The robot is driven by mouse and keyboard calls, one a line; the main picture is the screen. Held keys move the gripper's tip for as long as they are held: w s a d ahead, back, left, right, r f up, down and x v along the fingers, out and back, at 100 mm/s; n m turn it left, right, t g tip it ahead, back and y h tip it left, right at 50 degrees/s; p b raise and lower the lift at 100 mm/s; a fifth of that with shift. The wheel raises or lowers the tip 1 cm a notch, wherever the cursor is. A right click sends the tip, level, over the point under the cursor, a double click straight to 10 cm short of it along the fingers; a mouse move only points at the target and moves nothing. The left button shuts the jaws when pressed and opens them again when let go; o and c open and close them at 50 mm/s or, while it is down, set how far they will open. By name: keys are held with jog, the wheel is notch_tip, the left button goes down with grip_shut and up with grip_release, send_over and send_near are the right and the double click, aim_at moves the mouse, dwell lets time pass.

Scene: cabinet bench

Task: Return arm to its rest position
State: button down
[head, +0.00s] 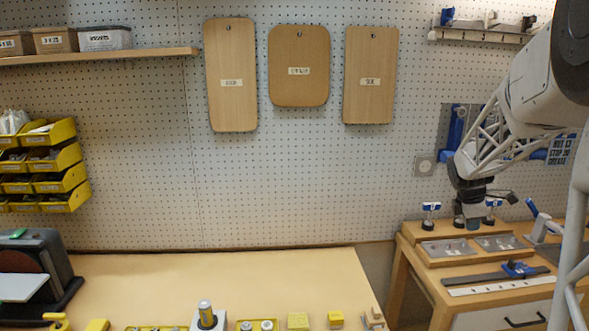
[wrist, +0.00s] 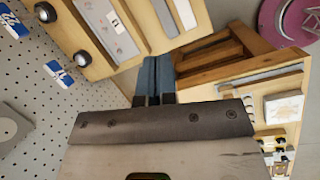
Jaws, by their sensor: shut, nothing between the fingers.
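My arm reaches in from the upper right in the head view. My gripper (head: 473,222) points down at the right, in front of the pegboard and over or near the back of the right-hand wooden bench (head: 405,262). In the wrist view my gripper (wrist: 155,80) shows as two dark fingers shut together with nothing between them. The exact gap between the fingertips and the bench cannot be told.
Small stands with blue labels (head: 431,208) and metal plates (head: 448,248) sit close to the gripper on the bench. A drawer (head: 500,318) is below. Three wooden boards (head: 299,90) hang on the pegboard (head: 330,180). The main table's back (head: 230,275) is clear.

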jog(key=s+a+r+m+t+y, duration=0.1)
jog(key=s+a+r+m, duration=0.25)
jog(key=s+a, duration=0.65)
jog(key=s+a+r+m+y, duration=0.1)
jog(key=s+a+r+m, duration=0.4)
jog(key=a, duration=0.9)
jog(key=s+a+f+m+y, duration=0.1)
jog(key=s+a+f+m, duration=0.1)
jog(key=s+a, duration=0.4)
jog(key=s+a+f+m, duration=0.3)
jog(key=s+a, duration=0.4)
jog(key=s, duration=0.7)
jog(key=shift+s+a+f+m+t+y, duration=0.15)
jog(key=shift+a+f+m+t+y, duration=0.15)
jog(key=shift+m+t+y, duration=0.1)
